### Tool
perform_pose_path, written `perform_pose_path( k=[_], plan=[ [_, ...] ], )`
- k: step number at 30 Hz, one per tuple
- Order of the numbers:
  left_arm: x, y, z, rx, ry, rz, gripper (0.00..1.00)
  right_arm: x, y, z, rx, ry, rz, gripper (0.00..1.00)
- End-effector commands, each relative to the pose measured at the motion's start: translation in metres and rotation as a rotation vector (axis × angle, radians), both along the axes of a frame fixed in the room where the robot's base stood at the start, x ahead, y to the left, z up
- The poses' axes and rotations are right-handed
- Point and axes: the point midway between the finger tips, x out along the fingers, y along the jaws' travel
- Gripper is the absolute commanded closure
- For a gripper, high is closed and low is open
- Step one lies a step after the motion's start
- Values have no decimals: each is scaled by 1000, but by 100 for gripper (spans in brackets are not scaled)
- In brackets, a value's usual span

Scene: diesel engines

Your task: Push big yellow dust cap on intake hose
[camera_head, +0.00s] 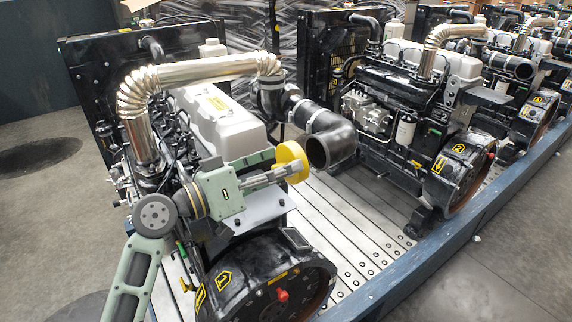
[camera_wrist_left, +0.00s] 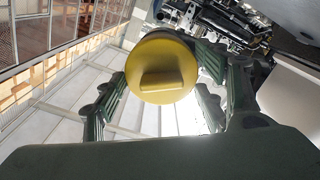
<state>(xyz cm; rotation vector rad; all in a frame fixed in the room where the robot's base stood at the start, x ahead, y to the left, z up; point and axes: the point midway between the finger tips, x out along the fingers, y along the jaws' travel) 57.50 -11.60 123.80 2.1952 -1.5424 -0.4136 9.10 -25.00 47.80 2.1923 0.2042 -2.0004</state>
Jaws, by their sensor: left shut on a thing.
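The big yellow dust cap (camera_head: 291,160) is at the fingertips of my left gripper (camera_head: 274,174), which is shut on it. In the left wrist view the cap (camera_wrist_left: 168,58) shows as a round yellow disc with a raised tab facing the camera, between the fingers. The black intake hose (camera_head: 336,141) curves down from the silver pipe, with its round open mouth facing the lower left. The cap is just left of this mouth in the head view, seemingly apart from it; the depth gap is unclear. My right gripper is not in view.
The near engine (camera_head: 222,130) with its white cover lies behind and below my left arm. A second engine (camera_head: 410,110) stands to the right on the same slatted metal platform (camera_head: 345,225), which has a blue edge. More engines line up beyond.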

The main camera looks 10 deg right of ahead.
Motion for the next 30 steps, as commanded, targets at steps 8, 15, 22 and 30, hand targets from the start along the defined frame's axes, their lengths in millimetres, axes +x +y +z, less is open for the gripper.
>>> perform_pose_path(
  k=[8, 15, 22, 30],
  plan=[
    [7, -21, 1, 0, 2, -1, 53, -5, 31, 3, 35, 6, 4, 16],
    [13, -39, 1, 1, 3, -2, 53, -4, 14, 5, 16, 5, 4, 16],
    [20, -56, 0, 1, 2, -1, 53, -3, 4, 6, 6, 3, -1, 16],
    [20, -56, -1, 2, 1, 0, 53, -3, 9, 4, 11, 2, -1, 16]
  ],
)
